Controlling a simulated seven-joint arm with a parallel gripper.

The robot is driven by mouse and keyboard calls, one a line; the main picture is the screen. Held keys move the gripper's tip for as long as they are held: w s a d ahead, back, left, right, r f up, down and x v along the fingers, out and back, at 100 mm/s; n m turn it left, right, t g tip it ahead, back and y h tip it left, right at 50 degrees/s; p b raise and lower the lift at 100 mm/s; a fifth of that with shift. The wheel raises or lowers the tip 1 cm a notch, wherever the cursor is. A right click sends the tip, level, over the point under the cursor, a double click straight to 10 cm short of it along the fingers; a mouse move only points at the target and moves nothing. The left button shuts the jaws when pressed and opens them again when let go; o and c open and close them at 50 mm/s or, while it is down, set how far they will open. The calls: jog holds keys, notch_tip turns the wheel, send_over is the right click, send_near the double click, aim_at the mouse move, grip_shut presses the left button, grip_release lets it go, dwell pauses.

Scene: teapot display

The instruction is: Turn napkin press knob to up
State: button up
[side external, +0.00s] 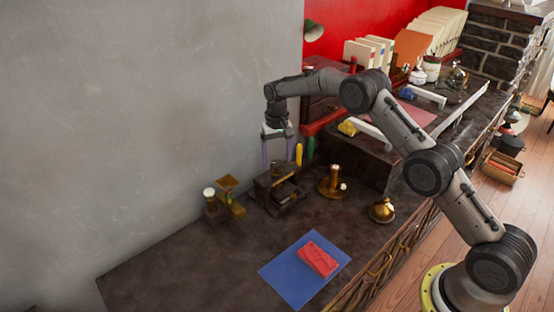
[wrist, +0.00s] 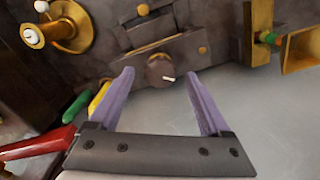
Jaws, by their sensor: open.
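The napkin press appears to be the dark boxy device (side external: 281,190) by the wall in the side external view. In the wrist view, its dark body (wrist: 185,45) carries a round dark knob (wrist: 158,69) with a white pointer mark aimed right and slightly down in the picture. My gripper (wrist: 159,77) is open, with its two purple fingers on either side of the knob in that view. I cannot tell whether they touch it. In the side external view my gripper (side external: 278,160) hangs just above and behind the press, and the knob is hidden.
A brass fixture with a white knob (side external: 222,198) stands left of the press, and another brass piece (side external: 333,183) stands right. Yellow (side external: 299,154) and green (side external: 310,148) handles are close beside my gripper.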

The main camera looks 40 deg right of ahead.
jog(key=shift+f, duration=0.5)
grip_shut()
